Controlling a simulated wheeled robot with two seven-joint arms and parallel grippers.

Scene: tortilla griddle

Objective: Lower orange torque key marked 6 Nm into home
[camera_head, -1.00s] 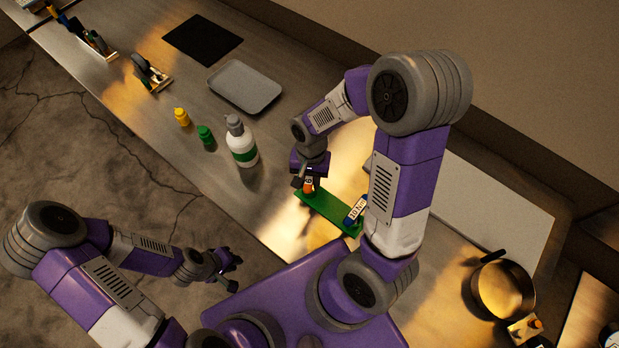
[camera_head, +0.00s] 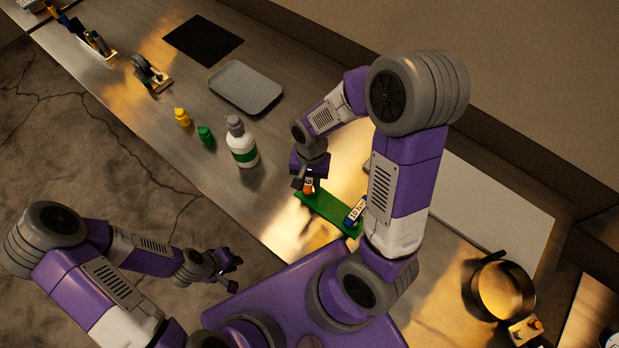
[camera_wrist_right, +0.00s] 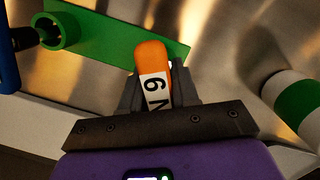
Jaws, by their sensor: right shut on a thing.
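The orange torque key (camera_wrist_right: 152,57) has a white label reading 6 N in the right wrist view. It also shows in the head view (camera_head: 309,187). My right gripper (camera_head: 308,180) is shut on it, over the left end of the green holder (camera_head: 325,209). The holder shows as a green strip (camera_wrist_right: 115,38) behind the key in the right wrist view. The key's lower end is hidden, so I cannot tell whether it is in the holder. A blue key labelled 10 Nm (camera_head: 355,213) is at the holder's other end. My left gripper (camera_head: 232,272) is empty and away from the counter.
A white bottle with a green band (camera_head: 241,143) stands left of the holder. Small green (camera_head: 205,135) and yellow (camera_head: 182,117) bottles stand beyond it. A grey tray (camera_head: 245,87) lies farther back. A pan (camera_head: 502,291) is at the right.

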